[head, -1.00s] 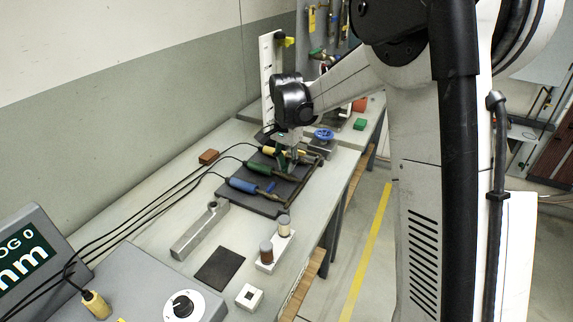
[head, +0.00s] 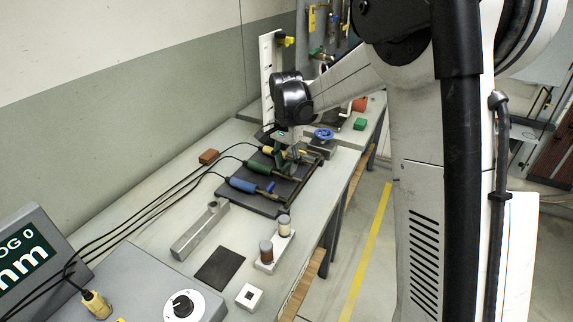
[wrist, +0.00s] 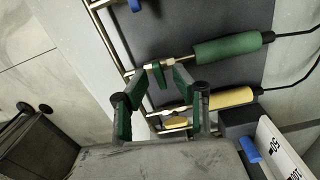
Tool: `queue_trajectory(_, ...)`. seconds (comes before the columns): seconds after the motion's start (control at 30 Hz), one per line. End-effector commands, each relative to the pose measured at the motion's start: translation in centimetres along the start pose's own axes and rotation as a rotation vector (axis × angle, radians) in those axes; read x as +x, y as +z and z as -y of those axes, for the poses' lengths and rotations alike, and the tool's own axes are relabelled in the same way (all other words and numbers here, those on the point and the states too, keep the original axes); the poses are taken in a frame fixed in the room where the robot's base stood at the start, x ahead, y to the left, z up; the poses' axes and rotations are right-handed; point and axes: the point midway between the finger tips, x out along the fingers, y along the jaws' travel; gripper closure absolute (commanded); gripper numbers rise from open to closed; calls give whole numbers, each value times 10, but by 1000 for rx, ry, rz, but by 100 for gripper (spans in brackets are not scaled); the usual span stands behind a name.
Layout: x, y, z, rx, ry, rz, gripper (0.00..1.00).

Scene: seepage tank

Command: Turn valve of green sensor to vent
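The green sensor (head: 260,168) lies on the dark plate (head: 262,207), between a blue and a yellow one. In the wrist view the green sensor (wrist: 227,48) is at upper right, its metal stem running left to a fitting. A small green valve lever (wrist: 158,74) sits on that fitting. My gripper (wrist: 160,76) is open, its green-padded fingers on either side of the lever, with visible gaps. In the head view my gripper (head: 293,156) is low over the valve end of the green sensor, and the arm partly hides the area.
The yellow sensor (wrist: 230,98) and its yellow lever (wrist: 175,122) are close to the right finger. The blue sensor (head: 243,185) and its blue lever (head: 270,187) lie nearer the front. A blue round handwheel (head: 323,134) stands right of my gripper. Cables run left.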

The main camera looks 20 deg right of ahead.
Motion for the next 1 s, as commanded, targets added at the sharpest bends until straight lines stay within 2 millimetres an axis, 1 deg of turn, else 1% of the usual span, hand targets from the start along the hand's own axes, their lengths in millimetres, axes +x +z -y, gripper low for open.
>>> queue_trajectory(0.17, -23, 0, 0, 0, 0, 0, 74)
queue_trajectory(0.4, -71, 0, 0, 0, 0, 0, 74)
queue_trajectory(0.5, -88, 0, 0, 0, 0, 0, 74)
queue_trajectory(0.6, -102, 0, 0, 0, 0, 0, 74)
queue_trajectory(0.7, -111, 0, 0, 0, 0, 0, 74)
queue_trajectory(0.8, -116, 0, 0, 0, 0, 0, 74)
queue_trajectory(1.0, -117, 0, 0, 0, 0, 0, 74)
